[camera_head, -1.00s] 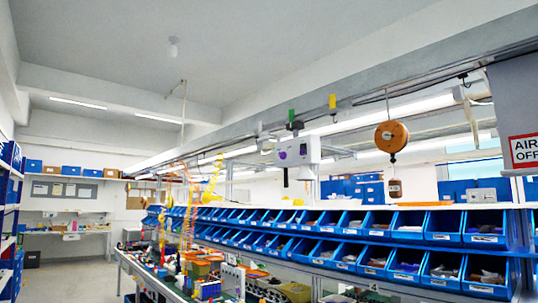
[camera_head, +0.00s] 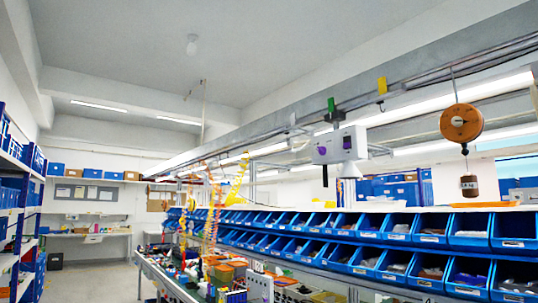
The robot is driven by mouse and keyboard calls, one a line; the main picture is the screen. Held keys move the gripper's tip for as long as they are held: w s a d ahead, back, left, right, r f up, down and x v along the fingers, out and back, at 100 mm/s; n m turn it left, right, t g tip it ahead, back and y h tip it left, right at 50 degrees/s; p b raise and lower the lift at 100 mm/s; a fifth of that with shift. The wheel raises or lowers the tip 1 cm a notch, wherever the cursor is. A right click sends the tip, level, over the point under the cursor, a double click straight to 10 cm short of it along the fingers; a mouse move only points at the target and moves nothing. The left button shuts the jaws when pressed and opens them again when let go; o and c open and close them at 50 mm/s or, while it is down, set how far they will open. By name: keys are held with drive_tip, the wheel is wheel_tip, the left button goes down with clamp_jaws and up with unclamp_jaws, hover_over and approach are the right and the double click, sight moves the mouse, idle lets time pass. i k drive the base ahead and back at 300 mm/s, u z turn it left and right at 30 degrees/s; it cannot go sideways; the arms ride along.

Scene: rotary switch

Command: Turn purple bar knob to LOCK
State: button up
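A white box (camera_head: 340,145) hangs or stands above the bin racks, right of the picture's middle. Its front carries a small purple part (camera_head: 323,151) on the left and another purple part (camera_head: 347,142) near its middle. They are too small to tell which one is the bar knob, how it is turned, or whether a LOCK mark is there. A dark strip hangs below the box's left side. My gripper is not in view.
A long workbench with clutter (camera_head: 205,277) and rows of blue bins (camera_head: 397,229) run below the box. An orange-brown reel (camera_head: 461,122) with a hanging weight is at right. Blue-framed shelving (camera_head: 20,190) stands at left, with open floor (camera_head: 98,283) between.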

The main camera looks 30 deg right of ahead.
sight(322, 150)
drive_tip(key=z, duration=0.2)
drive_tip(key=i, duration=1.05)
drive_tip(key=z, duration=0.8)
